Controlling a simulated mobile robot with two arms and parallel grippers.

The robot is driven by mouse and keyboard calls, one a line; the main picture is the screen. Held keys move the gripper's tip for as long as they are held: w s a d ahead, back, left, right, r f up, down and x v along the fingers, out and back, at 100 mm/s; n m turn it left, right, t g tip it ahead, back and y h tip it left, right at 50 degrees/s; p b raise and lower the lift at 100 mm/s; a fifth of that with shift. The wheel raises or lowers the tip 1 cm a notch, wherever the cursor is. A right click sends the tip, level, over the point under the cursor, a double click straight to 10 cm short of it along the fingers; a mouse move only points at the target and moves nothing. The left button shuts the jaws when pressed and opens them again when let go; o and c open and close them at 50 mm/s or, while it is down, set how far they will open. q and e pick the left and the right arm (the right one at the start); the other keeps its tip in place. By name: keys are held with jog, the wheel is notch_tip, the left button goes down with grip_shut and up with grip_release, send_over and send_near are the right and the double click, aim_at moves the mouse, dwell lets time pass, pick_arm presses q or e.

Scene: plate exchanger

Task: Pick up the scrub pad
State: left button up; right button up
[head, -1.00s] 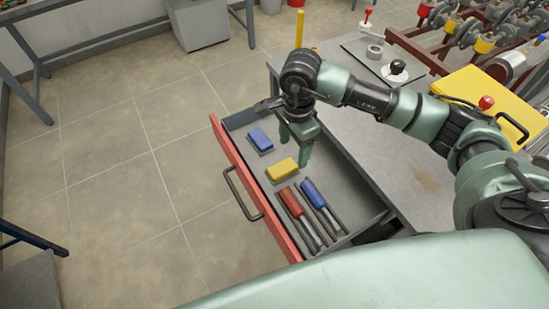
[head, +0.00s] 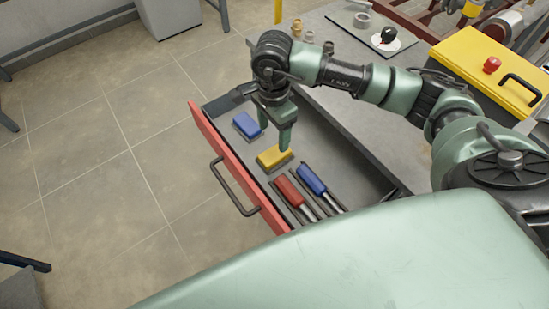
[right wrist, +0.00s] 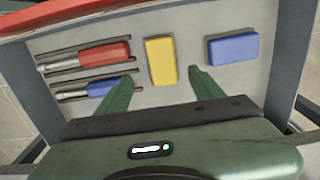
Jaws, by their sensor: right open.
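A yellow block-shaped pad (head: 272,159) lies in the open drawer, between a blue pad (head: 246,125) and two handled tools. Which pad is the scrub pad I cannot tell for sure. My right gripper (head: 288,146) is open and points down above the drawer, close to the yellow pad. In the right wrist view the yellow pad (right wrist: 160,60) shows between and beyond the two spread fingertips (right wrist: 162,77), with nothing held. The blue pad (right wrist: 232,49) lies to the right there. My left gripper is out of view.
The drawer's red front (head: 232,165) has a dark handle (head: 232,188). A red-handled tool (head: 289,191) and a blue-handled tool (head: 311,179) lie in slots beside the yellow pad. The grey worktop (head: 345,110) borders the drawer; a yellow box (head: 480,65) stands on it.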

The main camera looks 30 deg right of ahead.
aim_at(275, 153)
notch_tip(275, 153, down, 4)
jog(key=shift+r+b, duration=0.2)
jog(key=shift+b, duration=0.95)
jog(key=f, duration=0.2)
jog(key=f+p, duration=0.1)
jog(key=f, duration=0.4)
jog(key=shift+w+d+f+p, duration=0.15)
jog(key=shift+d+f+p, duration=0.15)
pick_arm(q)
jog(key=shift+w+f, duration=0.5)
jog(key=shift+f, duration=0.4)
pick_arm(e)
jog(key=c, duration=1.3)
jog(key=shift+r, duration=0.15)
